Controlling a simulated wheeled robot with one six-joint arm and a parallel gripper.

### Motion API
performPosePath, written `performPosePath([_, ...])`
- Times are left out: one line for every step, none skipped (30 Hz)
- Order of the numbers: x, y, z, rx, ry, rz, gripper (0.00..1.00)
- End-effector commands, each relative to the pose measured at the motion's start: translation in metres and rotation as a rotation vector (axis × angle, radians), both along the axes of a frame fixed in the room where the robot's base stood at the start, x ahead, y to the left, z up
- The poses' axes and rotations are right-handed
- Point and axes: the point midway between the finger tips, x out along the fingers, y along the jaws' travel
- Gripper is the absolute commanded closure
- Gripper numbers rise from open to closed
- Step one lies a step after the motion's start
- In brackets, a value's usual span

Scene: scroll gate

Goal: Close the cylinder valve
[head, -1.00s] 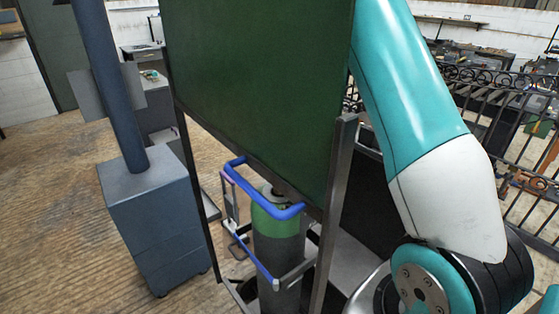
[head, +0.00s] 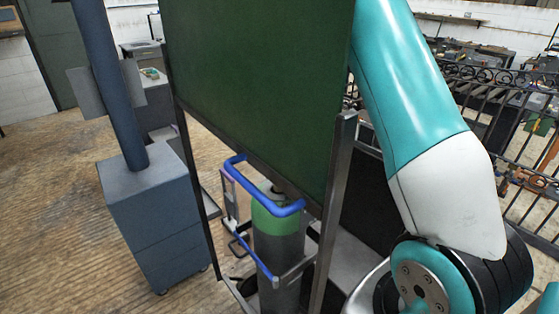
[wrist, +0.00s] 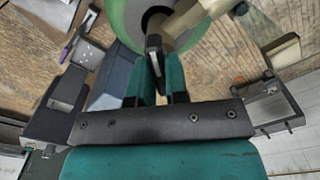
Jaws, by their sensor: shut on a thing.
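The gas cylinder (head: 276,246) has a grey body and a green shoulder. It stands in a cart with a blue handle (head: 283,211), partly behind the green panel. In the wrist view the cylinder's green shoulder (wrist: 125,18) is at the top, with a brass-coloured valve (wrist: 188,22) over its dark centre. A black valve handle (wrist: 154,56) reaches down from the valve. My gripper (wrist: 157,84) has its teal fingers shut on this handle, one on each side. The contact itself is partly hidden. My gripper is hidden in the head view.
A large green panel (head: 260,85) on a dark frame stands in front of the cylinder's top. A blue-grey cabinet (head: 155,215) with a post stands to the left. Dark iron railings (head: 500,110) are at the right. Wooden floor at the left is clear.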

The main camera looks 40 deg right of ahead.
Motion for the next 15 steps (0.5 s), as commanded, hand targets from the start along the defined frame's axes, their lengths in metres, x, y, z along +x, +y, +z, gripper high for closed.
performPosePath([0.0002,-0.0002,0.0004,-0.001,-0.001,-0.030,1.00])
performPosePath([0.0002,-0.0001,0.0004,-0.001,-0.001,-0.051,1.00])
performPosePath([0.0002,-0.0002,0.0005,-0.001,-0.001,-0.083,1.00])
performPosePath([0.0002,-0.0002,0.0005,-0.001,-0.001,-0.108,1.00])
performPosePath([0.0002,-0.0002,0.0005,-0.001,-0.001,-0.135,1.00])
performPosePath([0.0002,-0.0002,0.0005,-0.001,-0.001,-0.171,1.00])
performPosePath([0.0002,-0.0002,0.0005,-0.001,-0.001,-0.199,1.00])
performPosePath([0.0003,-0.0002,0.0006,-0.001,-0.001,-0.227,1.00])
performPosePath([0.0003,-0.0002,0.0006,-0.001,-0.001,-0.265,1.00])
performPosePath([0.0003,-0.0002,0.0006,-0.001,-0.001,-0.294,1.00])
performPosePath([0.0003,-0.0002,0.0007,-0.001,-0.001,-0.323,1.00])
performPosePath([0.0003,-0.0002,0.0007,-0.001,-0.001,-0.361,1.00])
performPosePath([0.0004,-0.0003,0.0007,-0.001,-0.001,-0.390,1.00])
performPosePath([0.0004,-0.0003,0.0007,-0.001,-0.001,-0.418,1.00])
performPosePath([0.0004,-0.0003,0.0008,-0.001,-0.001,-0.456,1.00])
